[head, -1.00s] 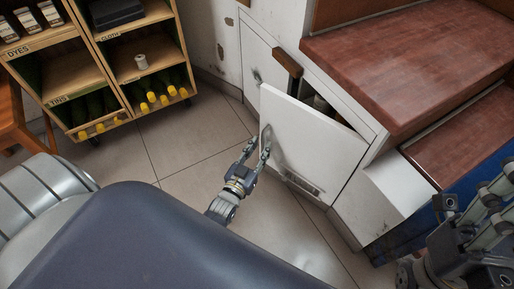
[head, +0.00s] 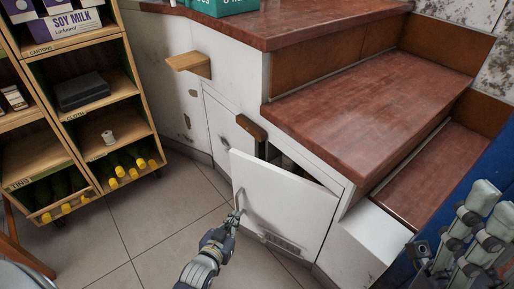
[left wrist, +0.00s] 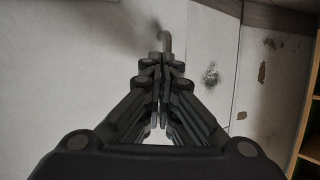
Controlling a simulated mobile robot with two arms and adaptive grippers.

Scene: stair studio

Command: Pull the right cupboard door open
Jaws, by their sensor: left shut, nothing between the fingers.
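The right cupboard door (head: 285,205) is a white panel under the brown steps. It stands partly open, with a dark gap along its top and a vented strip low down. My left gripper (head: 237,214) is at the door's free left edge, low on the panel. In the left wrist view the left gripper's fingers (left wrist: 163,60) are together and empty, with a curved grey handle (left wrist: 164,38) just beyond their tips. I cannot tell whether they touch it. My right gripper (head: 478,212) is at the lower right, by the blue panel, away from the door.
The left cupboard door (head: 220,128) looks closed, with a small wooden block (head: 250,128) at its upper right. A wooden ledge (head: 188,64) juts from the white wall. A wooden shelf (head: 105,148) with bottles stands at left. The tiled floor (head: 165,235) before the door is clear.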

